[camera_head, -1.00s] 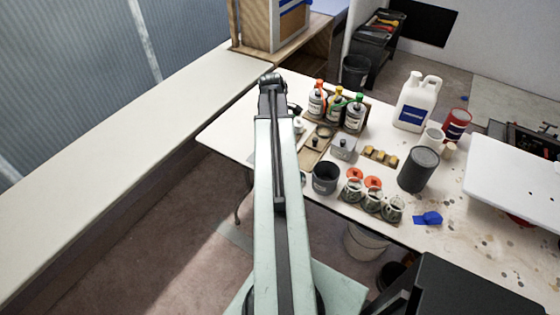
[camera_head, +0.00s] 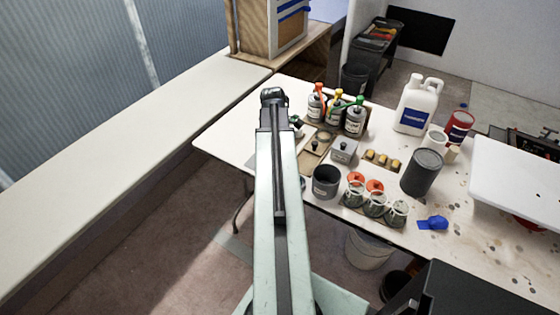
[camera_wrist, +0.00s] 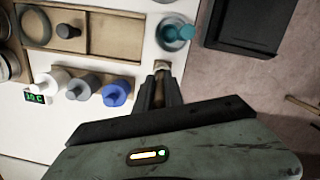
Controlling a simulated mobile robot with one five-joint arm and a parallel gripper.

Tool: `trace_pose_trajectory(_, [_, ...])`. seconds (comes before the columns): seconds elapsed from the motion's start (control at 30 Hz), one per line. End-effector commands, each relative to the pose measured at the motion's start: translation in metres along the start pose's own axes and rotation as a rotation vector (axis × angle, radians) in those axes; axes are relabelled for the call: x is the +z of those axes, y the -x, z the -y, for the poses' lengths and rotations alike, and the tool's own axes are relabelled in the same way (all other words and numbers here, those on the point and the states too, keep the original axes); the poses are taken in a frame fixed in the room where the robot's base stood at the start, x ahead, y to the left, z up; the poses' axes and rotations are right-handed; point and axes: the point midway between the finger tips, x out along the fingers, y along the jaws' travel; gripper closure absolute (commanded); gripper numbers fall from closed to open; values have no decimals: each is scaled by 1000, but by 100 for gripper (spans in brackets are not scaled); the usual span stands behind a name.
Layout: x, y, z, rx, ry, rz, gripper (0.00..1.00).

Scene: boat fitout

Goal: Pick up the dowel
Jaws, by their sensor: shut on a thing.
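In the wrist view, my gripper (camera_wrist: 160,92) is shut on a small tan piece, the dowel (camera_wrist: 161,66). Only its end shows beyond the fingertips; the rest is hidden between the dark fingers. I cannot tell how high the dowel is above the table. In the head view, my arm reaches to the table's far left part, and its end hides the fingers and the dowel.
White, grey and blue (camera_wrist: 117,93) bottles stand left of my gripper; a teal container (camera_wrist: 174,33) stands beyond it. A wooden compartment tray (camera_wrist: 115,37) lies at upper left. In the head view, cups, glass jars and a white jug (camera_head: 418,105) crowd the table's right.

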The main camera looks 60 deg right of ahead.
Motion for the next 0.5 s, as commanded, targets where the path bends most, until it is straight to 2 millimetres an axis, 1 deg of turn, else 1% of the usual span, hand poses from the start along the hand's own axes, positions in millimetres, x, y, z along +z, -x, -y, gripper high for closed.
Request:
trace_pose_trajectory(0.13, [0, 2, 0, 0, 0, 0, 100])
trace_pose_trajectory(0.27, [1, 13, 0, 0, 1, 0, 100])
trace_pose_trajectory(0.37, [3, 30, 0, 0, 1, 0, 100])
trace_pose_trajectory(0.5, [6, 60, 0, 0, 1, 0, 100])
